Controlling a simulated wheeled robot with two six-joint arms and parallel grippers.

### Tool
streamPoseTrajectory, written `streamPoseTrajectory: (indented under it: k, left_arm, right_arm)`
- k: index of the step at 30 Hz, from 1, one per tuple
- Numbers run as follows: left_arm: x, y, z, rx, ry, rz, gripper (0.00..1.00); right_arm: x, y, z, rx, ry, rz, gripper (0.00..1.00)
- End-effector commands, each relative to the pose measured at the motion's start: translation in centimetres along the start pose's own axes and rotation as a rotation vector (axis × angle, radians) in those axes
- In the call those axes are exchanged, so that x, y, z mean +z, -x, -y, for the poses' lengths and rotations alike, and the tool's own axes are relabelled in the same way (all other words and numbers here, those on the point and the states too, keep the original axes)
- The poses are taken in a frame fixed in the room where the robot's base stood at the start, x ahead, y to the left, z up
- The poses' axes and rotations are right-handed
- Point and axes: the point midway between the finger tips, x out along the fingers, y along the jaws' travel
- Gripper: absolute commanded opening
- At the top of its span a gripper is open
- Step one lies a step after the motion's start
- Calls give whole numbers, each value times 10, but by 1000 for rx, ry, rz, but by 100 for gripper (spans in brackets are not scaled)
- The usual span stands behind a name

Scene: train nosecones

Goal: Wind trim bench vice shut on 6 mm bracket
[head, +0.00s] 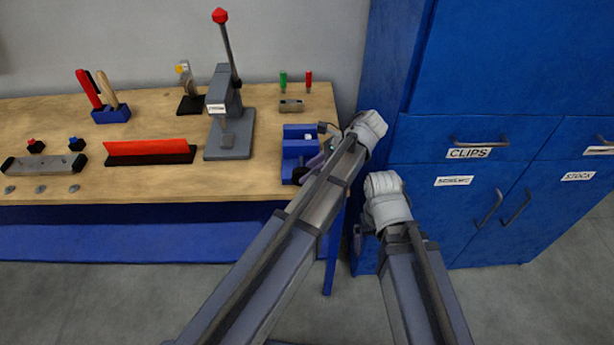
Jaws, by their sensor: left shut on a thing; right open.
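The blue bench vice (291,150) stands at the right end of the wooden bench, near its front edge. A small pale piece (308,136) shows at its jaws; I cannot tell if it is the bracket. My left arm reaches across in front of the vice and hides its right side. My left gripper (326,129) points back left at the vice and is shut, apparently on the vice handle, though the grip itself is mostly hidden. My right gripper (358,240) is open and low, off the bench's right end, in front of the blue cabinet, partly hidden by its wrist.
A grey lever press (229,140) with a red knob stands left of the vice. A red strip holder (150,150) lies further left. The blue cabinet (465,135) stands close on the right.

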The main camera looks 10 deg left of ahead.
Motion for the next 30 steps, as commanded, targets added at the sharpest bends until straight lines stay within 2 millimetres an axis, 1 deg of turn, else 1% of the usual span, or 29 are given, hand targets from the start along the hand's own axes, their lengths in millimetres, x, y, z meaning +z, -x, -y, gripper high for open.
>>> streamPoseTrajectory:
  k: [1,4,17,18,26,30]
  left_arm:
    - [-2,-2,-1,1,-1,9,0]
    - [-2,-1,-1,1,0,23,0]
    - [-1,0,-1,2,0,32,0]
    - [-1,0,-1,2,0,32,29]
    - [-1,0,-1,1,1,33,57]
    - [-1,0,0,1,1,33,57]
  right_arm:
    - [0,-4,0,0,0,0,100]
    - [0,-6,0,0,0,0,100]
    - [0,-6,1,0,0,0,100]
    - [0,-6,1,0,0,0,100]
    - [0,-6,1,0,0,0,100]
    - [0,-6,1,0,0,0,100]
